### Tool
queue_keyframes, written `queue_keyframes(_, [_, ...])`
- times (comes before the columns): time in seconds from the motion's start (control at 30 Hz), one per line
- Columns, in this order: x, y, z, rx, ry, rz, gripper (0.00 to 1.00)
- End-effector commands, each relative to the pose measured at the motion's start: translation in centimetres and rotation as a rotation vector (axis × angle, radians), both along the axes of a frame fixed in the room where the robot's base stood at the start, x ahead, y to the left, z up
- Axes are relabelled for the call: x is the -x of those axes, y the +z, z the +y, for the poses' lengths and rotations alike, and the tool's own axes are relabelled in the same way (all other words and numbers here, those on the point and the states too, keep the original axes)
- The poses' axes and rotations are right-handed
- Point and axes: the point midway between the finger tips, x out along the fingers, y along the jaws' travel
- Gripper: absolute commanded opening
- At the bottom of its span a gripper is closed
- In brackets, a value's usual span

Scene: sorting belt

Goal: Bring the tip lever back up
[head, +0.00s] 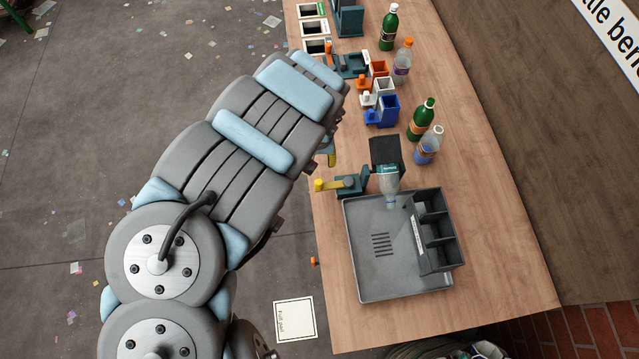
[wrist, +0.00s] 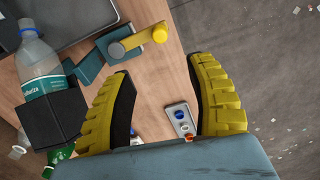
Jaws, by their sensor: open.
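The tip lever (head: 327,185) has a yellow knob and a teal bracket, and sticks out toward the table's left edge. In the wrist view the lever (wrist: 142,41) lies just beyond my fingertips, apart from them. A black cradle (head: 384,151) beside it holds a clear bottle (head: 389,178) with a teal label, its neck pointing over the grey tray. The cradle (wrist: 52,118) and bottle (wrist: 42,68) also show in the wrist view. My gripper (wrist: 164,70) is open and empty, with yellow ridged fingers. In the head view my arm hides most of it.
The grey tray (head: 368,268) has a divided black bin (head: 438,262) on its right. Green bottles (head: 421,119) and small coloured bins (head: 388,110) stand farther along the table. A small button panel (wrist: 181,121) lies beneath my fingers. The floor left of the table is open.

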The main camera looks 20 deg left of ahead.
Motion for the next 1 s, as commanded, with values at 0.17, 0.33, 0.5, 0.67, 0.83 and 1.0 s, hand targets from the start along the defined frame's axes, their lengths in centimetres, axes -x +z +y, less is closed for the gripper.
queue_keyframes(0.17, [0.0, -2.8, -0.3, 0.004, -0.001, 0.001, 0.56])
queue_keyframes(0.33, [-0.1, -5.0, -0.2, 0.002, 0.0, -0.002, 0.56])
queue_keyframes(0.5, [0.0, -7.2, -0.3, 0.003, -0.002, 0.0, 0.56])
queue_keyframes(0.67, [0.0, -9.3, -0.3, 0.003, -0.001, 0.0, 0.56])
queue_keyframes(0.83, [0.1, -11.4, -0.2, 0.003, -0.001, 0.002, 0.56])
queue_keyframes(1.0, [-0.1, -13.2, -0.3, 0.003, -0.002, -0.001, 0.56])
